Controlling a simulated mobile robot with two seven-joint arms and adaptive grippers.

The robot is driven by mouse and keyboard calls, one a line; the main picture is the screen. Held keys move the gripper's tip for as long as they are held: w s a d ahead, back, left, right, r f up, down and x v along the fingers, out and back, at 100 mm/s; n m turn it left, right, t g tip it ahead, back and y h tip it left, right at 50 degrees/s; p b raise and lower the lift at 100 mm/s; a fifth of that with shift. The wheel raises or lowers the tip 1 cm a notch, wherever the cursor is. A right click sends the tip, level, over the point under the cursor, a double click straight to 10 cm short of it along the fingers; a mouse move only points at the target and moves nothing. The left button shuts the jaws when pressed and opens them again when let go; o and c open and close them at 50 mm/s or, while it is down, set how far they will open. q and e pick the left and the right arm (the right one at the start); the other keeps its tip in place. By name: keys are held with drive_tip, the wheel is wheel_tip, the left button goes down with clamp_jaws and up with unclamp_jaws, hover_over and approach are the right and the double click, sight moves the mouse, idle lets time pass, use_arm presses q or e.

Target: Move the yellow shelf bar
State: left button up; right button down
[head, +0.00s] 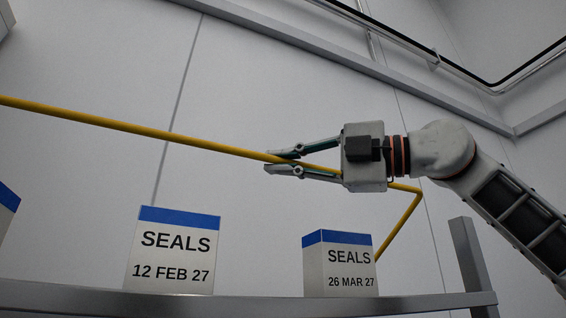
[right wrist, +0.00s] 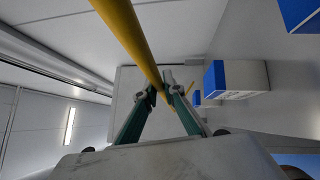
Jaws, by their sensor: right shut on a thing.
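The yellow shelf bar (head: 150,132) runs across the head view from the left edge to a bend at the right. From the bend it slopes down behind the right box at the shelf. My right gripper (head: 281,163) is shut on the bar, with a finger above and a finger below it. In the right wrist view the bar (right wrist: 128,35) passes between the fingertips of the gripper (right wrist: 166,88). The bar stands above the boxes. My left gripper is in neither view.
A metal shelf (head: 245,305) holds a white and blue SEALS box dated 12 FEB 27 (head: 170,255) and another dated 26 MAR 27 (head: 340,268). Part of another box (head: 8,203) shows at the left edge. A rail (head: 400,88) runs along the wall behind.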

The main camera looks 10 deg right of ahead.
drive_tip(key=shift+s+r, duration=0.1)
drive_tip(key=c, duration=2.1)
unclamp_jaws()
drive_tip(key=shift+s, duration=0.1)
drive_tip(key=shift+c, duration=0.2)
drive_tip(key=v, duration=1.2)
